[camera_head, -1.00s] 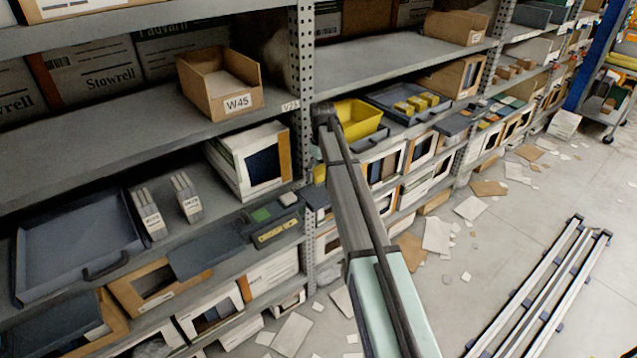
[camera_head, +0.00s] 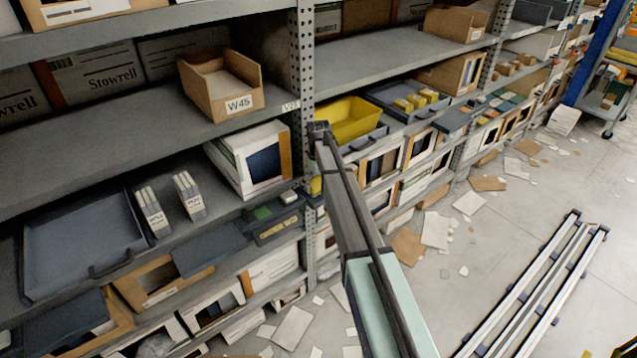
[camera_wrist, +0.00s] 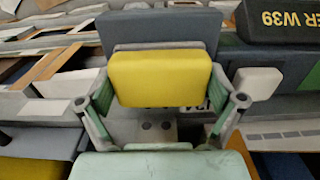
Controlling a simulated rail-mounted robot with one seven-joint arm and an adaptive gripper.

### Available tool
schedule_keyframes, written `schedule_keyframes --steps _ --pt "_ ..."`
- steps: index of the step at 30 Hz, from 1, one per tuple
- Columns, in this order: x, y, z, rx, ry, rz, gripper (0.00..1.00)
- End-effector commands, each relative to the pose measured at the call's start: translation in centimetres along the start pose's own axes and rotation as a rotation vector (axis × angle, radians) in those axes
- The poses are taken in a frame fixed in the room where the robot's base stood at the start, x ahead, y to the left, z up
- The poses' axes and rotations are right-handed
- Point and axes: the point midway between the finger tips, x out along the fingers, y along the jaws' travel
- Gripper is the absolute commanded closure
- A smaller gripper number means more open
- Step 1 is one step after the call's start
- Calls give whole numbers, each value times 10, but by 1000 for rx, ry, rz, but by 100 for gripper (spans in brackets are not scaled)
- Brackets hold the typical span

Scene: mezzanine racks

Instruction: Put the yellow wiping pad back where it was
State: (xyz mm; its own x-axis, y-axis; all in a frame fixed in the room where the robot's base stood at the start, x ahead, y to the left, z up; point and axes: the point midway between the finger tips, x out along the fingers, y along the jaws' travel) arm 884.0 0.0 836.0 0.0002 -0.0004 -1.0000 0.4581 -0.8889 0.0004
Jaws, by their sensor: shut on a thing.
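The yellow wiping pad (camera_wrist: 160,78) is a rounded block in the middle of the wrist view. My gripper (camera_wrist: 160,98) has its green fingers shut on the pad's left and right sides. A grey block shows behind the pad, and its contact with the pad cannot be told. In the head view my arm hides the gripper. A small yellow patch shows beside the arm at the rack post, too little to identify.
A dark holder (camera_head: 275,231) with green and grey blocks sits on the middle shelf, left of the post (camera_head: 304,150). A yellow bin (camera_head: 352,118) stands right of the post. A dark box lettered "ER W39" (camera_wrist: 285,22) is close at the right in the wrist view.

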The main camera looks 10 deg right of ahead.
Motion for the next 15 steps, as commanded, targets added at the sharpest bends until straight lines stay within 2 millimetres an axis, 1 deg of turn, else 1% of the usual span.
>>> schedule_keyframes --steps 5,6,15 --pt "4 0 0 0 0 0 45" --pt "4 0 0 0 0 0 0" --pt "3 0 0 0 0 0 0"
